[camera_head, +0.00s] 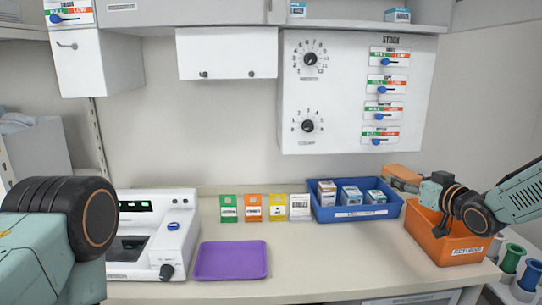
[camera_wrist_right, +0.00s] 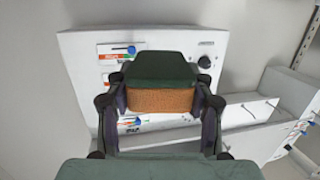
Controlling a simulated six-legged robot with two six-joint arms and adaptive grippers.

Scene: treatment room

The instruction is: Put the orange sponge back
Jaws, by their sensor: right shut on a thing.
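The orange sponge (camera_head: 402,173) is held in my right gripper (camera_head: 417,184), up in the air over the back left part of the orange bin (camera_head: 425,236). In the right wrist view the sponge (camera_wrist_right: 162,101) sits between the two fingers of the gripper (camera_wrist_right: 160,112), which press on its sides. The orange bin stands at the right end of the counter with a white label on its front; its inside is largely hidden by its wall and my arm. My left arm shows at the left edge, but its gripper is out of the picture.
A blue bin (camera_head: 326,211) with several small boxes stands left of the orange bin. Colored cards (camera_head: 253,208), a purple tray (camera_head: 231,273) and a white device (camera_head: 173,240) are farther left. A white panel with knobs (camera_head: 345,90) hangs above. Spools (camera_head: 511,257) stand at the right.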

